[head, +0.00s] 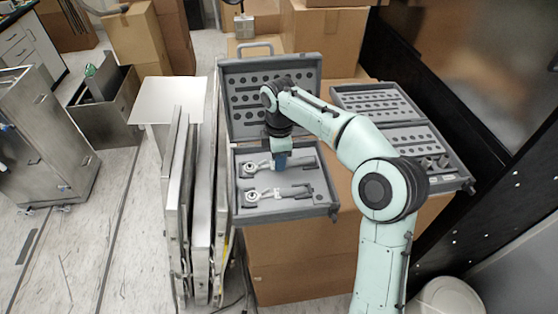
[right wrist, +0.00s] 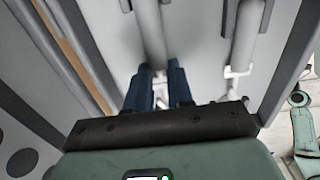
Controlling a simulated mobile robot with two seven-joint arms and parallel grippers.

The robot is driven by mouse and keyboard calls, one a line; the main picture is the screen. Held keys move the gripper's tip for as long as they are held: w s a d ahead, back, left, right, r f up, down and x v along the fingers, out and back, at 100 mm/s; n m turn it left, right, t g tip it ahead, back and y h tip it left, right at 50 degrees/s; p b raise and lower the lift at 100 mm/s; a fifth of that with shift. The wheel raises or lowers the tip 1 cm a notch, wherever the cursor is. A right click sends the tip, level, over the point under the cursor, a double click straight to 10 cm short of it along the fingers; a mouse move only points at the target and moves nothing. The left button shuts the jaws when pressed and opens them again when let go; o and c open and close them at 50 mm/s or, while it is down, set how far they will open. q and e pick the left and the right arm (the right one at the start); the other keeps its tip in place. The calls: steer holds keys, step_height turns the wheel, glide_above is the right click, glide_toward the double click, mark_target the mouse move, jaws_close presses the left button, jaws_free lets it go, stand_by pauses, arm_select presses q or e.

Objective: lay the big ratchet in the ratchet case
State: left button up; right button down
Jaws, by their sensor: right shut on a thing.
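The ratchet case (head: 325,210) is a grey open case on a cardboard box, its lid (head: 230,70) raised at the back. My right gripper (head: 281,160) is over the case's back recess, blue fingertips pointing down. It is shut on the big ratchet (head: 251,168), whose round head shows left of the fingers. In the right wrist view, the ratchet's grey handle (right wrist: 150,30) runs between the blue fingers (right wrist: 160,88). I cannot tell whether the ratchet touches the recess floor. A second ratchet (head: 262,194) lies in the front recess, and also shows in the right wrist view (right wrist: 245,40). My left gripper is out of view.
Another open grey socket case (head: 385,105) stands to the right, with several sockets (head: 432,162) near its front. Upright metal panels (head: 200,200) stand close to the left. Cardboard boxes (head: 325,35) are stacked behind. A dark rack (head: 440,100) is at the right.

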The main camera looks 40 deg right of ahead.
steer(key=shift+w+f, duration=0.1)
steer(key=shift+f, duration=0.05)
steer(key=c, duration=1.4)
jaws_free()
steer(key=shift+f, duration=0.15)
steer(key=o, duration=0.4)
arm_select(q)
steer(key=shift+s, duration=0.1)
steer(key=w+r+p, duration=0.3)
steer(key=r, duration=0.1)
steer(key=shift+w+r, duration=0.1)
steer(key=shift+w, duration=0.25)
arm_select(e)
step_height(320, 180, up, 12)
steer(key=shift+r, duration=0.25)
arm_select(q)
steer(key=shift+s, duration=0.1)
